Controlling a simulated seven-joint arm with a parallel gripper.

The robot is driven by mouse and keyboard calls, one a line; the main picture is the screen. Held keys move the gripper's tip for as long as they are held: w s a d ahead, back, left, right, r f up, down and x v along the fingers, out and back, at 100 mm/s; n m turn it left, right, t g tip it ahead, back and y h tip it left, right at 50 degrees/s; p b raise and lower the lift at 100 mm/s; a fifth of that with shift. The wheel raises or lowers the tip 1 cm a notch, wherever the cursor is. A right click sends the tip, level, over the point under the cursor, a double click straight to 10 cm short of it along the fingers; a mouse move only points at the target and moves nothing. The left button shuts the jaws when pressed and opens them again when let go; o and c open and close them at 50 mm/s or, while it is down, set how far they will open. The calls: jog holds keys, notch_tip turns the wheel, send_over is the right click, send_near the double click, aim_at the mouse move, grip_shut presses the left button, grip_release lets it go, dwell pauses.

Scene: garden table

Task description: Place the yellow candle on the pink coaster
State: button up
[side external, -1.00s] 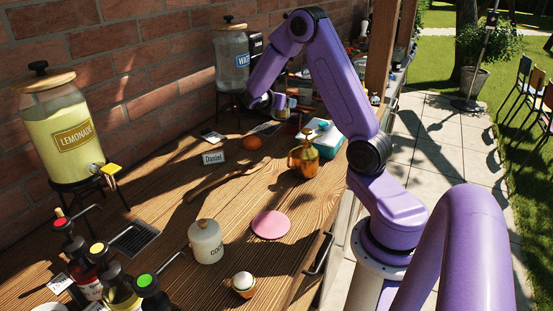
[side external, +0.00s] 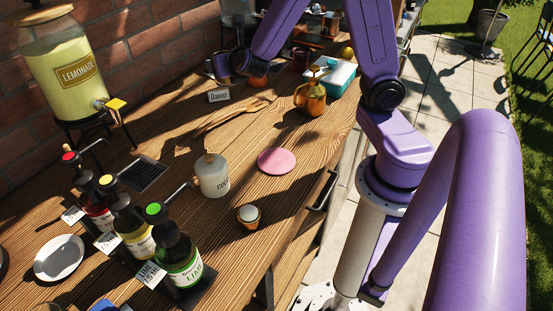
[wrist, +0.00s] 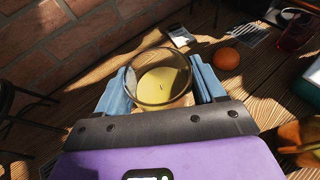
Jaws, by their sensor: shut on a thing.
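The yellow candle (wrist: 160,82) is a round glass with yellow wax and a dark wick, seen from above in the wrist view. The blue fingers of my gripper (wrist: 163,92) are shut on it from both sides. In the side view my gripper (side external: 221,66) is at the far part of the table, left of the orange, and the candle is hard to make out there. The pink coaster (side external: 276,161) is a flat round disc lying bare on the wood, nearer the camera and well away from my gripper.
Between gripper and coaster are a name card (side external: 219,96), wooden utensils (side external: 235,113) and an orange (side external: 257,83). A golden pot (side external: 310,99) stands behind the coaster, a white jar (side external: 212,176) left of it, and a small cup (side external: 248,217) in front. Bottles (side external: 180,258) line the near left.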

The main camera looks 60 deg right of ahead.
jog(key=s+a+n+t+y, duration=0.1)
jog(key=s+a+n+y, duration=0.2)
jog(key=a, duration=0.4)
jog(key=s+d+f+m+g+h, duration=0.2)
jog(key=d+m+g+h, duration=0.2)
jog(key=d+m, duration=0.2)
jog(key=s+d+f+m+g+h, duration=0.1)
jog(key=d+f+m+g+h, duration=0.1)
jog(key=d+m+g+h, duration=0.35)
jog(key=s+f+m+g+y, duration=0.1)
jog(key=s+m+g+y, duration=0.3)
jog(key=m, duration=0.3)
jog(key=s+a+f+m+g+y, duration=0.1)
jog(key=s+m+g+y, duration=0.4)
jog(key=m+g+y, duration=0.2)
jog(key=s+f+m+g+y, duration=0.2)
jog(key=s+m+g+y, duration=0.2)
jog(key=m, duration=0.5)
jog(key=shift+s+a+f+g+y, duration=0.1)
jog(key=shift+s+a+g+y, duration=0.3)
jog(key=shift+g+y, duration=0.35)
jog(key=s+a+r+m+t+y, duration=0.1)
jog(key=s+a+m+t+y, duration=0.3)
jog(key=m+y, duration=0.3)
notch_tip(320, 180, up, 4)
jog(key=m+t+y, duration=0.4)
jog(key=m+t, duration=0.5)
send_over(293, 157)
jog(key=shift+f, duration=4.1)
